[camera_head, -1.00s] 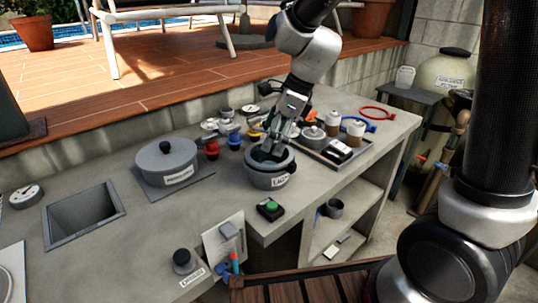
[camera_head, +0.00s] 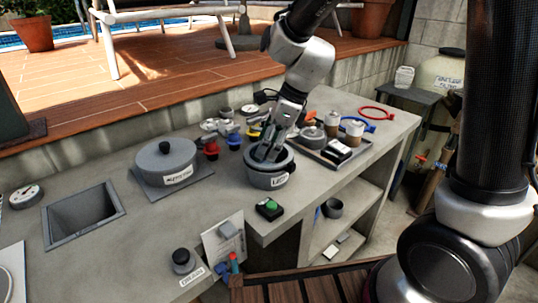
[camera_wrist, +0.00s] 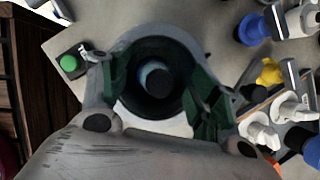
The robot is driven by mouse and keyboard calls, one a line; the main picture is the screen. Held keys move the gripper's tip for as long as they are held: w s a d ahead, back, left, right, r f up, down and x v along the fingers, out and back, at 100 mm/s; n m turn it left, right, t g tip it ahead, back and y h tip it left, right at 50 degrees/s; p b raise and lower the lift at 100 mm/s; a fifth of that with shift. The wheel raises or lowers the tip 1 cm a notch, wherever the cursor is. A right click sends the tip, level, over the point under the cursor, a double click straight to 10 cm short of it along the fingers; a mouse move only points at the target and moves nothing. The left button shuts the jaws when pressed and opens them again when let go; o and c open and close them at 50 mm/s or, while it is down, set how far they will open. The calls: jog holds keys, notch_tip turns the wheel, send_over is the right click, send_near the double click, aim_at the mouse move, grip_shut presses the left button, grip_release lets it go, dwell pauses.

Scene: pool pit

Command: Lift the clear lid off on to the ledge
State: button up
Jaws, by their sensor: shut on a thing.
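A grey round pot (camera_head: 266,181) with a white label stands near the counter's front edge. My gripper (camera_head: 264,152) reaches down into its mouth from above. In the wrist view, the green fingertips (camera_wrist: 160,92) stand wide apart on either side of the dark opening, shut on the clear lid. The lid's outline is hard to make out against the dark inside. The raised terracotta deck (camera_head: 130,97) forms a ledge along the back of the counter (camera_head: 130,220).
A grey lidded pot (camera_head: 165,160) stands to the left on a square mat. A tray (camera_head: 330,160) with jars and a black-and-white item lies close on the right. Coloured valves (camera_head: 211,152) crowd behind the pot. A green button (camera_head: 269,207) sits in front.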

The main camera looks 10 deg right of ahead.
jog(key=shift+s+d+f, duration=0.1)
jog(key=shift+f, duration=0.2)
notch_tip(320, 180, up, 3)
jog(key=shift+f, duration=0.2)
grip_shut()
notch_tip(320, 180, up, 8)
jog(key=shift+f, duration=0.2)
